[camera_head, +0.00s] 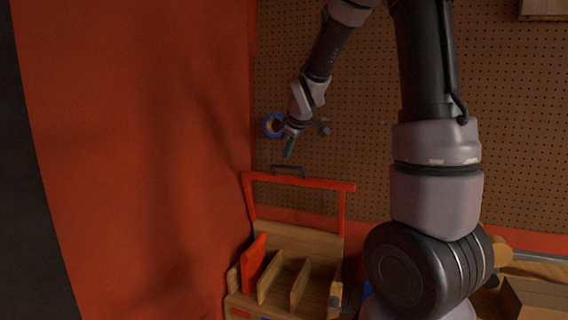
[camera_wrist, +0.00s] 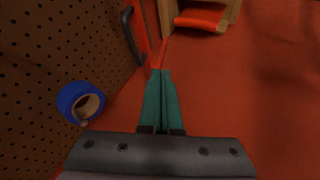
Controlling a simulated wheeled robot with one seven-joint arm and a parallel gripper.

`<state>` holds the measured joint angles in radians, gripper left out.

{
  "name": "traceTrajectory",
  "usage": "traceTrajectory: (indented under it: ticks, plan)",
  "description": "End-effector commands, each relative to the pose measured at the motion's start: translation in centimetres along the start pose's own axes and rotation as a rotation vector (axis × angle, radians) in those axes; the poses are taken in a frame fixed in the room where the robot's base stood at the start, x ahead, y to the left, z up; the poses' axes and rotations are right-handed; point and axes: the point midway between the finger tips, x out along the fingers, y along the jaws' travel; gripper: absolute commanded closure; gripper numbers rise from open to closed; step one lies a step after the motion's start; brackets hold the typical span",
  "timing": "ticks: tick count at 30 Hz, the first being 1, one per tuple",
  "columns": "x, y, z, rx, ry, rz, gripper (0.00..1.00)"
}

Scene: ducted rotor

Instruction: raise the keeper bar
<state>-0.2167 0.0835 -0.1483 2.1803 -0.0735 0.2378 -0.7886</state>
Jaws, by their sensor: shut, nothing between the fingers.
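The keeper bar (camera_head: 320,183) appears to be the red crossbar on two red uprights above a wooden rack (camera_head: 297,239). A dark handle (camera_head: 288,170) stands on its top near the left end. My gripper (camera_head: 288,155) is above the handle, apart from it, with green fingers pointing down. In the wrist view the fingers (camera_wrist: 160,73) are together with nothing between them. The dark handle (camera_wrist: 131,36) lies beyond and left of the tips there. A thin red strip shows just past the tips, probably part of the bar.
A blue tape roll (camera_head: 273,125) hangs on the pegboard (camera_head: 370,160) beside my gripper; it also shows in the wrist view (camera_wrist: 80,102). A red wall (camera_head: 135,150) stands at the left. The rack holds a red panel (camera_head: 253,262) and wooden dividers. A box (camera_head: 535,296) is at lower right.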

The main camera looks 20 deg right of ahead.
Motion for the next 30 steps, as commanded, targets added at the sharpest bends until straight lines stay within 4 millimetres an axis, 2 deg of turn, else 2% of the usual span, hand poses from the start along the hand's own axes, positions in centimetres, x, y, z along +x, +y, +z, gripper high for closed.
traceTrajectory:
  ticks: [5,8,19,21,24,30]
  plan:
    - [1.3,0.0,0.0,-0.008,-0.001,0.000,1.00]
    - [2.9,-0.1,0.0,-0.007,-0.003,-0.002,1.00]
    - [10.7,-0.1,0.1,-0.006,-0.003,-0.002,1.00]
    - [10.8,1.4,0.0,-0.003,-0.001,0.003,1.00]
    - [11.3,2.5,-0.1,-0.003,-0.001,0.002,1.00]
    - [11.8,3.5,-0.2,-0.005,-0.001,0.000,1.00]
